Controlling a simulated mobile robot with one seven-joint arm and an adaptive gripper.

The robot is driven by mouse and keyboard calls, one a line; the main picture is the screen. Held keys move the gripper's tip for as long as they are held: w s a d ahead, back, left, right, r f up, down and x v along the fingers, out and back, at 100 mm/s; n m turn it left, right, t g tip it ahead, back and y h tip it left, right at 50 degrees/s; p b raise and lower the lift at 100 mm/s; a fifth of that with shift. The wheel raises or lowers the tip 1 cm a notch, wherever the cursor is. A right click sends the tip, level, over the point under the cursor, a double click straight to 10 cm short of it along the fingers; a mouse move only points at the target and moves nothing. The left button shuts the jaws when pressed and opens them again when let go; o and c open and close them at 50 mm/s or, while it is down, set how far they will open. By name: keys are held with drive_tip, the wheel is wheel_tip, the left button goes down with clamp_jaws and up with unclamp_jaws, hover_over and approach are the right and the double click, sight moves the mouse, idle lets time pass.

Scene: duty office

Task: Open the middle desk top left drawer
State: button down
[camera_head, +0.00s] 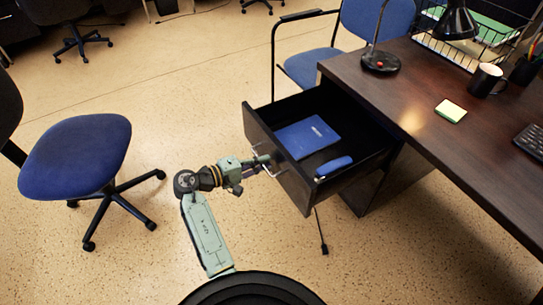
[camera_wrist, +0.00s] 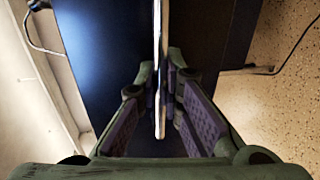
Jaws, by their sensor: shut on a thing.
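The desk's top drawer (camera_head: 294,190) is pulled well out from under the dark desk top (camera_head: 400,85) in the head view. A blue book (camera_head: 306,137) and a blue stapler-like object (camera_head: 334,166) lie inside it. The drawer has a silver bar handle (camera_head: 268,167) on its front. My gripper (camera_head: 264,160) is at this handle. In the wrist view the handle (camera_wrist: 160,60) runs upright between the fingers of my gripper (camera_wrist: 160,105), which are shut on it. The dark drawer front fills the view behind it.
A blue office chair (camera_head: 75,155) stands at the left and another blue chair (camera_head: 375,25) stands behind the desk. A lamp base (camera_head: 381,62), black mug (camera_head: 485,79) and sticky notes (camera_head: 450,111) are on the desk.

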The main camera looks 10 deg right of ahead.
drive_tip(key=shift+f+v, duration=0.15)
drive_tip(key=shift+v, duration=0.5)
drive_tip(key=shift+f+v, duration=0.1)
drive_tip(key=shift+v, duration=0.6)
drive_tip(key=c, duration=2)
unclamp_jaws()
drive_tip(key=shift+a, duration=0.1)
drive_tip(key=v, duration=1.2)
